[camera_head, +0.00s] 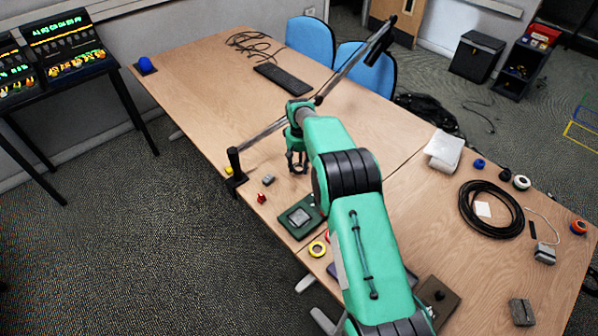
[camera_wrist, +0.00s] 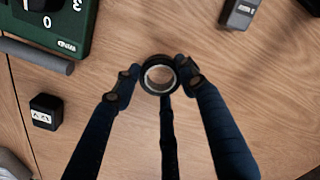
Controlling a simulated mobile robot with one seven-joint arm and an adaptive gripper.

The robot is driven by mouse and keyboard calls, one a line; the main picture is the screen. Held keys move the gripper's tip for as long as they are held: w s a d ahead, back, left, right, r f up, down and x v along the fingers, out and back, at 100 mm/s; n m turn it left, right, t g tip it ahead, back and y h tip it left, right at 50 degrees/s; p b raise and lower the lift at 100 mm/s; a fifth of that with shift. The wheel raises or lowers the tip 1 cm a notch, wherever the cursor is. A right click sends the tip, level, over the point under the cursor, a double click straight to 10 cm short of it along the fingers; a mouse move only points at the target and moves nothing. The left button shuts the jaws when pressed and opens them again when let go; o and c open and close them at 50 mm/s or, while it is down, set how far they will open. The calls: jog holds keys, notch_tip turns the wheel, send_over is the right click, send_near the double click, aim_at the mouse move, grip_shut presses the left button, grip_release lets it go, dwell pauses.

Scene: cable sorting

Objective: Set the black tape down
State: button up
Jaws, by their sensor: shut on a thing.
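The black tape (camera_wrist: 147,83) is a small ring with a pale inner core, seen from above in the wrist view. My gripper (camera_wrist: 158,76) is shut on it, with dark fingertips pressing its left and right sides. A dark strip, perhaps a third finger, reaches up below it. In the head view my gripper (camera_head: 297,162) hangs low over the wooden table (camera_head: 215,75), left of the green arm links. I cannot tell whether the tape touches the table or is held just above it.
A small grey block (camera_head: 268,180) and a red piece (camera_head: 261,198) lie close by. A black keyboard (camera_head: 283,79) lies farther back. A coiled black cable (camera_head: 466,207) lies right.

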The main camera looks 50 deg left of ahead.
jog(key=shift+f+b, duration=0.3)
jog(key=shift+f, duration=1.55)
jog(key=shift+f, duration=0.15)
jog(key=o, duration=1)
jog(key=shift+o, duration=0.2)
notch_tip(320, 180, up, 12)
jog(key=p, duration=0.2)
jog(key=shift+r, duration=0.2)
